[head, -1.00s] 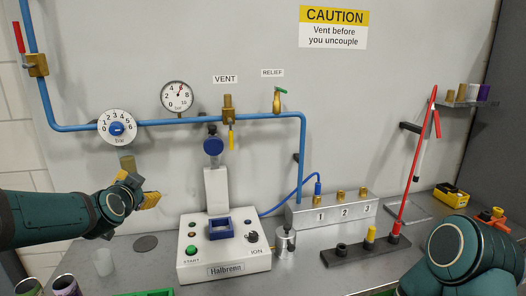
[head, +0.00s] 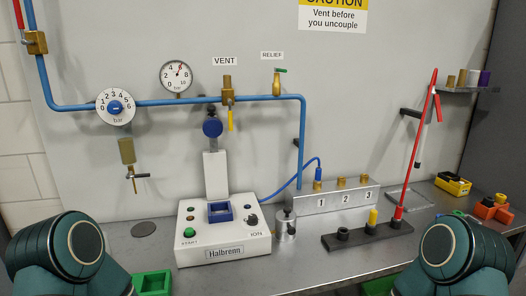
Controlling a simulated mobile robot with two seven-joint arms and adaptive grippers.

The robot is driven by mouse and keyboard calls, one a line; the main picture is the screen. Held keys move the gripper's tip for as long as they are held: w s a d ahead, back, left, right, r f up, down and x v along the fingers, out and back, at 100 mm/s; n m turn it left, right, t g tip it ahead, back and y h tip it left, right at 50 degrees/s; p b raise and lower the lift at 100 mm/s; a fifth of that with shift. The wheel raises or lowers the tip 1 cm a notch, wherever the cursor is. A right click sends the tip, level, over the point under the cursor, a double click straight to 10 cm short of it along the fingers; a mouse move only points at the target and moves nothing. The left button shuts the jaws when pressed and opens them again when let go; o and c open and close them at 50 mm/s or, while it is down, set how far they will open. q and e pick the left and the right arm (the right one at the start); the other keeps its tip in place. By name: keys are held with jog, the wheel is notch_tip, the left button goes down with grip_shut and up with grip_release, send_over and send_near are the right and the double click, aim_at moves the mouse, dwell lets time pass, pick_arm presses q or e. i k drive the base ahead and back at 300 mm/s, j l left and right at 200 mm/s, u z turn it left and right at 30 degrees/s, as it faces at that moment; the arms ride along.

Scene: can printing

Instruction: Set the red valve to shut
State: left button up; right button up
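The red valve is on the blue pipe at the upper left. Its brass body (head: 36,43) sits on the steep run of pipe, and its red lever (head: 19,14) points up, roughly along the pipe, with its top cut off by the frame edge. Neither gripper is near it. My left arm shows only as a dark green link at the lower left, and my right arm only as one at the lower right. Both grippers are out of view.
The pipe (head: 170,101) runs right past a dial regulator (head: 115,107), a gauge (head: 176,75), the yellow-levered vent valve (head: 228,100) and the green-levered relief valve (head: 277,82). A white Halbrenn printer (head: 222,252) stands on the bench. The wall below the red valve is clear.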

aim_at(18, 13)
jog(key=u, duration=1.35)
jog(key=i+j+z, duration=0.1)
jog(key=j, duration=0.35)
jog(key=i+j+z, duration=0.1)
jog(key=i+j, duration=0.15)
jog(key=j, duration=0.2)
jog(key=i+j+z, duration=0.15)
jog(key=j, duration=0.3)
jog(key=i+j+z, duration=0.1)
jog(key=j, duration=0.35)
jog(key=i+j+z, duration=0.1)
jog(key=j, duration=0.4)
jog(key=j+z, duration=0.1)
jog(key=j, duration=0.35)
jog(key=i+j+z, duration=0.25)
jog(key=i+j, duration=0.15)
jog(key=j, duration=0.2)
jog(key=i+j+z, duration=0.1)
jog(key=j, duration=0.25)
jog(key=i, duration=0.05)
